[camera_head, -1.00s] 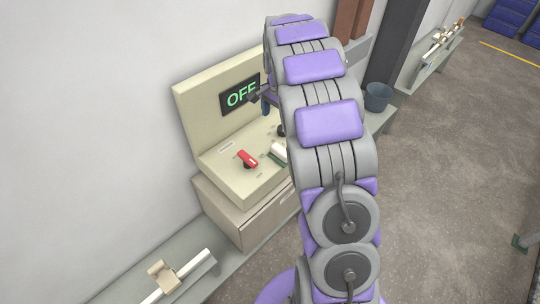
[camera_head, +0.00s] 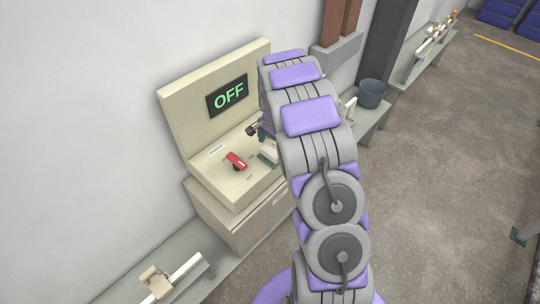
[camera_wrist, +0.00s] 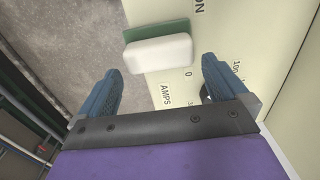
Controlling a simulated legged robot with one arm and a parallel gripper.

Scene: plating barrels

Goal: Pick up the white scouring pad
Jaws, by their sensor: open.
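The white scouring pad (camera_wrist: 158,53) is a white block with a green layer along its far side. In the wrist view it lies at the edge of the cream control panel (camera_wrist: 225,35), ahead of my gripper (camera_wrist: 158,88). My gripper's two blue fingers are apart, with nothing between them, and the pad is just beyond their tips. In the head view the pad (camera_head: 269,151) shows at the panel's right edge, partly hidden by my arm. My gripper is mostly hidden there too.
The panel has an OFF display (camera_head: 229,95) on its backboard and a red switch handle (camera_head: 237,160) left of the pad. A dark bucket (camera_head: 373,94) stands on the bench to the right. Open floor (camera_head: 440,190) lies at the right.

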